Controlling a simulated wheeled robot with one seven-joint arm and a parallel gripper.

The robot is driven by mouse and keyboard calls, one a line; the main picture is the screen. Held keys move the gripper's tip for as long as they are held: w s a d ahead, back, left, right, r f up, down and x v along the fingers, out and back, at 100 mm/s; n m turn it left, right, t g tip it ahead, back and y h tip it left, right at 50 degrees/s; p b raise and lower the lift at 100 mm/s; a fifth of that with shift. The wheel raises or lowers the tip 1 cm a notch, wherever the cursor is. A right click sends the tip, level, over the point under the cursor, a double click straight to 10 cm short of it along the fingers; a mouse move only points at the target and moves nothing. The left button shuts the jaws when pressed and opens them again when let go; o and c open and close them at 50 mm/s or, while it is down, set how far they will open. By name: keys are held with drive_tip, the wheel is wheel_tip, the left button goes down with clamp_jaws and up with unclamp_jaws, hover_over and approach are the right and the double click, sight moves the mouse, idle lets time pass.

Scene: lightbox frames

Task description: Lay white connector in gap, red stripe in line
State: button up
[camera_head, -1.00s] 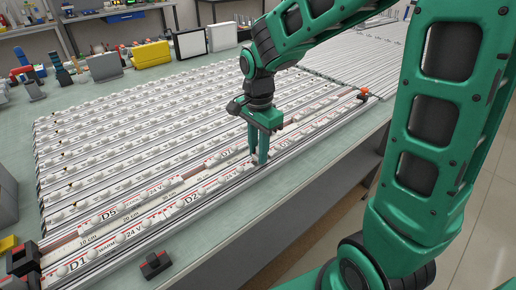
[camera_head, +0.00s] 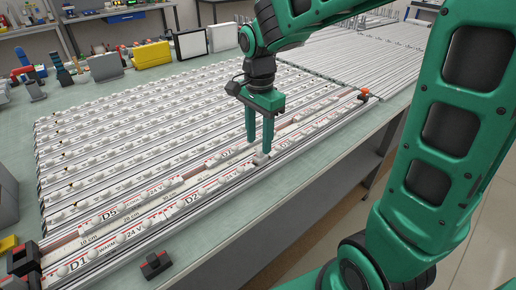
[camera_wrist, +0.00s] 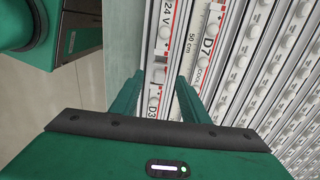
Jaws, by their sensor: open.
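The white connector (camera_head: 261,158) is a small pale block on the front strip row, between the D2 strip (camera_head: 190,198) and the strip farther right. My gripper (camera_head: 259,148) is open just above it, its fingers apart and pointing down. In the wrist view, the pale connector (camera_wrist: 159,73) shows between the fingertips, in line with the strip marked 24 V (camera_wrist: 166,25) and the D3 piece. A red stripe runs along the strips' edge; the connector's own stripe is too small to judge. I cannot tell whether it lies fully flat.
Many parallel light strips (camera_head: 110,140) cover the bench left of and behind my gripper. An orange-topped part (camera_head: 364,92) stands at the row's far end. A dark clamp-like block (camera_head: 155,264) lies at the front edge. Bare green bench top (camera_head: 215,240) runs along the front.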

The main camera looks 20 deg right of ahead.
sight(259, 149)
wheel_tip(259, 149, up, 8)
drive_tip(key=s+d+f+n, duration=0.4)
drive_tip(key=s+d, duration=0.4)
drive_tip(key=s, duration=0.3)
drive_tip(key=s+d+f+n, duration=0.4)
drive_tip(key=s+d, duration=0.5)
drive_tip(key=s, duration=0.3)
drive_tip(key=shift+s+d+f, duration=0.15)
drive_tip(key=shift+s+d, duration=0.05)
drive_tip(key=shift+d, duration=0.1)
drive_tip(key=shift+c, duration=0.2)
